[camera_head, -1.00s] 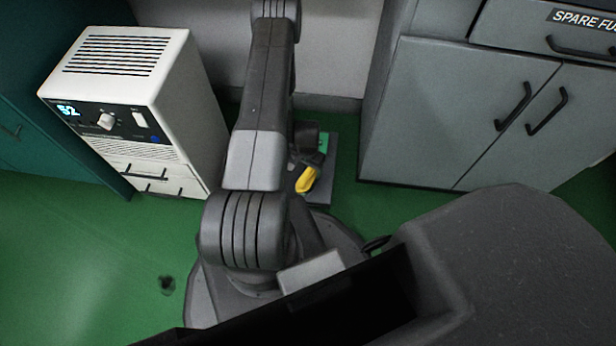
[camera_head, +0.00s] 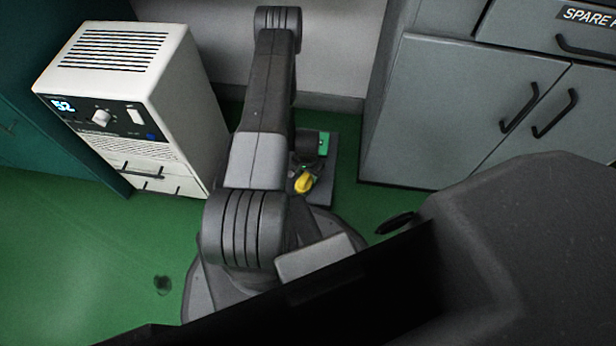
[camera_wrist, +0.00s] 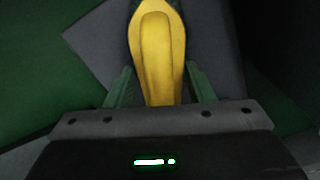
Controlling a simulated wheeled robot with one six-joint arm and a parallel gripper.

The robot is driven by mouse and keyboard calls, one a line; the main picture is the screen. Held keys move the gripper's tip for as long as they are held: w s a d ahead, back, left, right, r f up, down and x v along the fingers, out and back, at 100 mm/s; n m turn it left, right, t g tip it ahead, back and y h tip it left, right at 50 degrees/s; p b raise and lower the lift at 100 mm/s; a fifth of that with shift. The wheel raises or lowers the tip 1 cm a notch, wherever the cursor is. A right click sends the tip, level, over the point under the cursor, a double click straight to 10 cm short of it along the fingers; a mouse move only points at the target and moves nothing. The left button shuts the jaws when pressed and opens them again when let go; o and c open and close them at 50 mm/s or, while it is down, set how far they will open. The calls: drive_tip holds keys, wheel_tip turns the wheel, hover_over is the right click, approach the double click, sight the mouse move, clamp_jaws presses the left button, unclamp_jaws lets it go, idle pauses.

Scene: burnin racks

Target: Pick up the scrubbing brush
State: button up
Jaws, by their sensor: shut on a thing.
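The scrubbing brush (camera_wrist: 158,50) shows in the wrist view as a long yellow body between the two green fingers of my gripper (camera_wrist: 160,88). The gripper is shut on it, and the brush reaches out past the fingertips. In the head view the yellow brush (camera_head: 304,183) shows small beside my arm, over a dark grey mat on the green floor. My gripper is mostly hidden behind my arm there, with a green part (camera_head: 323,144) showing. The brush's underside is hidden, and I cannot tell its height above the mat.
A white cabinet unit (camera_head: 178,110) with a lit display stands left of my arm. Grey cupboards (camera_head: 440,120) with dark handles stand to the right. The dark grey mat (camera_head: 322,190) lies between them near the wall. Green floor is open at the left front.

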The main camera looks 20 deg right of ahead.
wheel_tip(320, 180, up, 10)
drive_tip(key=p, duration=0.3)
idle(0.3)
